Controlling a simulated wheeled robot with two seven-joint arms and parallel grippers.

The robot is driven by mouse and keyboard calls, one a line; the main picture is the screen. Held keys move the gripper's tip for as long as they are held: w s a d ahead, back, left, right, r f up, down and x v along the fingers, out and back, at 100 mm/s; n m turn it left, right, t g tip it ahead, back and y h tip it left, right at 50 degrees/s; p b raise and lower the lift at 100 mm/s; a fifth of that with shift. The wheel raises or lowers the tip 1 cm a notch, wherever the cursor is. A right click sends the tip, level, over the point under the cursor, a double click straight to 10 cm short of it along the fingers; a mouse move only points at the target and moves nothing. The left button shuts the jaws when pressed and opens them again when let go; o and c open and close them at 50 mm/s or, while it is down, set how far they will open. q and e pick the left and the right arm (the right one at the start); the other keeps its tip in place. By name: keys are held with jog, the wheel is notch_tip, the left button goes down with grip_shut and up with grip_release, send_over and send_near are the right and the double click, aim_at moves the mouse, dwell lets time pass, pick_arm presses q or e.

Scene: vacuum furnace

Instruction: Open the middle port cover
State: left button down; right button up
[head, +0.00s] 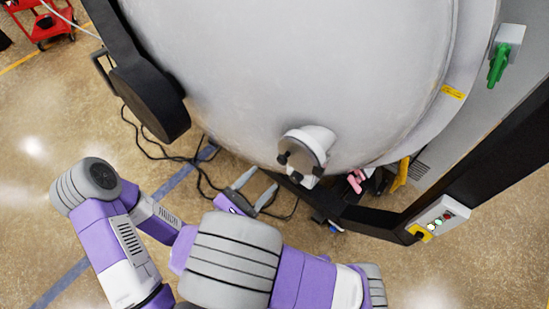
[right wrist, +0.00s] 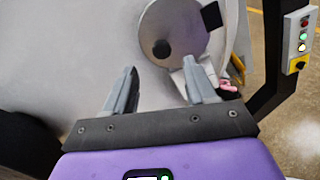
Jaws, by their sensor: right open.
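The middle port cover (head: 303,152) is a round grey disc with black knobs on a short tube at the lower front of the big grey furnace. It appears to lie against the tube. In the right wrist view the cover (right wrist: 183,30) is just beyond the fingertips, with one black knob near its lower left edge. My right gripper (head: 263,179) is open and empty, below and left of the cover in the head view. Its two fingers show in the wrist view (right wrist: 160,69), apart from the cover. My left gripper is not seen.
The furnace body (head: 290,60) fills the top. A black frame with a button box (head: 435,220) stands at the right. A green handle (head: 498,64) is at upper right. Black cables (head: 150,150) lie on the floor at the left. A red cart (head: 38,20) is at far left.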

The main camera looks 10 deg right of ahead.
aim_at(280, 162)
jog(key=x, duration=0.6)
jog(key=shift+w+d+p, duration=0.15)
jog(key=shift+d+p, duration=0.15)
grip_shut()
